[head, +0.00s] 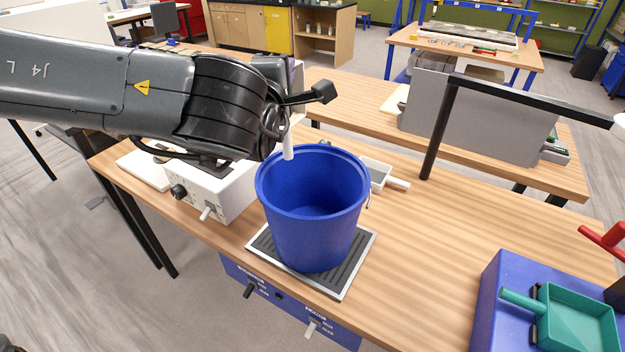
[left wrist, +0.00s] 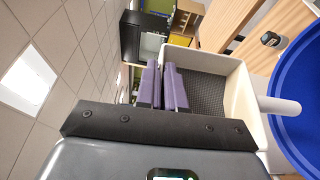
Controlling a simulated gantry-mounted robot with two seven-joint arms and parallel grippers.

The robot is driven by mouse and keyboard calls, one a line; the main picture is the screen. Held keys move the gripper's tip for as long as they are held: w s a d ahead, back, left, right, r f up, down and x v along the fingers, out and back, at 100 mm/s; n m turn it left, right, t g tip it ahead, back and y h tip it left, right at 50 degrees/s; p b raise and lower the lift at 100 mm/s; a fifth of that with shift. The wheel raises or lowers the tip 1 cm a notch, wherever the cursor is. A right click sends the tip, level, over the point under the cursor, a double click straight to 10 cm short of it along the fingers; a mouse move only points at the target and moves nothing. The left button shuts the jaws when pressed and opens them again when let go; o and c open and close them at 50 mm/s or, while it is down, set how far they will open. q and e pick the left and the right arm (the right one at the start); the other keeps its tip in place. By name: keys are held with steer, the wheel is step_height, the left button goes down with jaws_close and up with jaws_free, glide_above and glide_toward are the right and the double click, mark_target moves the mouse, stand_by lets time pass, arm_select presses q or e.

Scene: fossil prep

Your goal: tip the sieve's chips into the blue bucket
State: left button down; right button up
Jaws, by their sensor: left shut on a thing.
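The blue bucket (head: 312,225) stands upright on a black ribbed mat; no chips show in the visible part of its inside. My left gripper is mostly hidden behind my own wrist in the head view. In the left wrist view my left gripper (left wrist: 168,72) is shut on a wall of the cream-white sieve, which has a grey mesh floor (left wrist: 205,95). The sieve is tilted, and I see no chips on its visible mesh. Its white handle (head: 288,142) points down over the bucket's back-left rim. The bucket (left wrist: 300,95) is beside the sieve in the wrist view. My right gripper is out of view.
A white box with knobs (head: 218,190) stands left of the bucket. A small white-handled tray (head: 378,172) lies behind it. A green scoop (head: 572,322) rests on a blue box at the right. A black lamp arm (head: 440,130) rises behind. The table right of the bucket is clear.

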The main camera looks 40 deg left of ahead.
arm_select(q)
steer(key=shift+w+d+f+m+t+b, duration=0.1)
steer(key=shift+d+m+t+b, duration=0.2)
steer(key=shift+d+m+b, duration=0.6)
steer(key=shift+a, duration=0.2)
steer(key=shift+b, duration=0.35)
steer(key=shift+d+f+m+b, duration=0.15)
steer(key=shift+d+m+b, duration=0.2)
steer(key=shift+b, duration=0.2)
steer(key=shift+w+d+m+t, duration=0.1)
steer(key=shift+d+m+t, duration=0.2)
steer(key=shift+m, duration=0.05)
steer(key=shift+b, duration=0.3)
steer(key=shift+d, duration=0.1)
